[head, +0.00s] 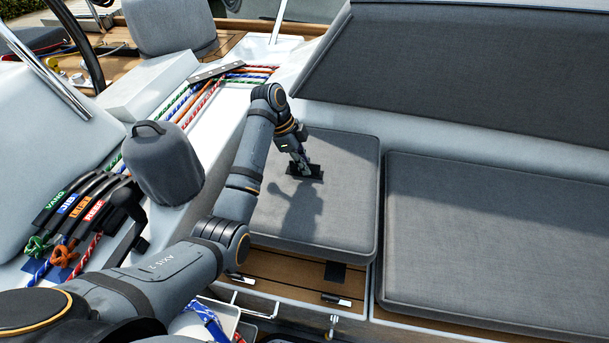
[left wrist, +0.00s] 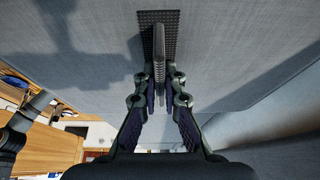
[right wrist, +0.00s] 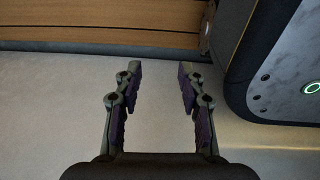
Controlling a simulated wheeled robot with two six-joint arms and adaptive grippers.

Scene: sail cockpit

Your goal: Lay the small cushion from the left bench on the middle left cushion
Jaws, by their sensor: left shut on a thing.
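The small grey cushion (head: 340,215) lies flat at the left end of the bench. A black upright handle on a square black base is fixed to its top, clear in the left wrist view (left wrist: 158,45). My left gripper (head: 303,168) reaches down from above and is shut on this handle; the cushion (left wrist: 235,55) fills most of the left wrist view. I cannot tell whether the cushion rests fully on the wood below. A larger grey cushion (head: 490,240) lies to its right, across a narrow gap. My right gripper (right wrist: 158,75) is open and empty in the right wrist view.
A grey backrest (head: 470,75) rises behind the bench. A grey covered winch (head: 162,165) and labelled rope clutches (head: 75,205) stand left, near my left arm. A wooden strip (head: 270,275) with metal latches runs below the small cushion. The larger cushion's top is clear.

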